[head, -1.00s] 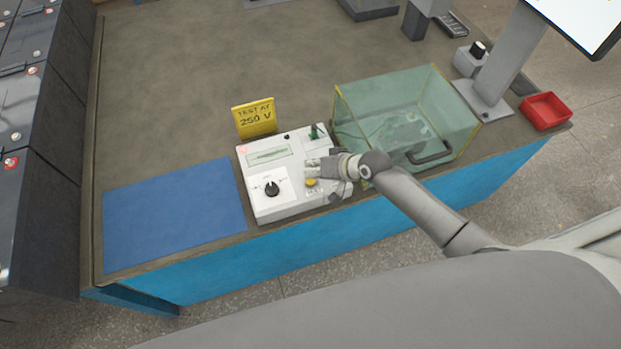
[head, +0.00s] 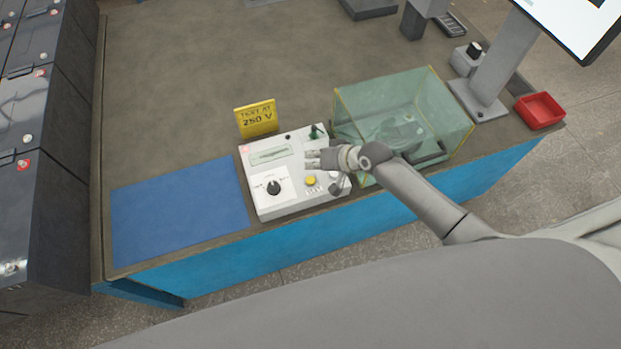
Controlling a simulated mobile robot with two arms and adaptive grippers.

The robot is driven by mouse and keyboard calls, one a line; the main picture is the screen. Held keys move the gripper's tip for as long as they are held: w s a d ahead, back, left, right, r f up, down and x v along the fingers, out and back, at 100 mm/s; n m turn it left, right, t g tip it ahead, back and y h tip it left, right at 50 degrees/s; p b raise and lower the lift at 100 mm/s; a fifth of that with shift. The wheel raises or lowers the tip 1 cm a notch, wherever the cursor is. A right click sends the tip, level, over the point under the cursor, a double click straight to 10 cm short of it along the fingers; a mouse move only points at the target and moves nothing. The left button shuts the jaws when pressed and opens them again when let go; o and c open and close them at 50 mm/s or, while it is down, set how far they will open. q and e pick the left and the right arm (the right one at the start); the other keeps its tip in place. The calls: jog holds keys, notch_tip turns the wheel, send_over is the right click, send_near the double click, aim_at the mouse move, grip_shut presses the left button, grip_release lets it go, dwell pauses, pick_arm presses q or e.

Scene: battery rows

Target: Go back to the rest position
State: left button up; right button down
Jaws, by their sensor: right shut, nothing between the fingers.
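My right gripper (head: 314,159) is shut and empty. It shows over the right part of the white tester box (head: 290,207), with its fingertips pointing left. I cannot tell its exact height above the box. The tester has a black knob (head: 273,188), a yellow button (head: 310,180) and a green switch (head: 314,132), all in view. My right arm comes in from the right, across the front edge of the bench. My left gripper is not in view.
A clear box with yellow edges (head: 384,98) stands close to my right forearm. A yellow "250 V" sign (head: 257,119) stands behind the tester. A blue mat (head: 180,210) lies left. A red tray (head: 540,110) and a monitor post (head: 497,60) are right. Dark battery cabinets (head: 50,150) stand far left.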

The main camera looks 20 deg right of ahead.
dwell(0.3)
jog(key=s+a+r+n+g+h, duration=0.1)
jog(key=s+a+r+n+g, duration=0.15)
jog(key=s, duration=1.05)
jog(key=s+d+r+g+h, duration=0.1)
jog(key=s+d+r+h, duration=0.1)
jog(key=s+d+r, duration=0.3)
jog(key=s+d+r+h, duration=0.2)
jog(key=s+d, duration=0.1)
jog(key=s, duration=0.5)
notch_tip(320, 180, down, 33)
jog(key=s+n+g+b, duration=0.1)
jog(key=g+b, duration=0.1)
jog(key=b, duration=0.4)
jog(key=s+d+f+b, duration=0.2)
jog(key=s+f+b, duration=0.2)
jog(key=s+f, duration=1.2)
notch_tip(320, 180, down, 4)
jog(key=shift+s+f+g+h, duration=0.1)
jog(key=shift+s+g+h, duration=0.2)
jog(key=shift+s+g, duration=0.1)
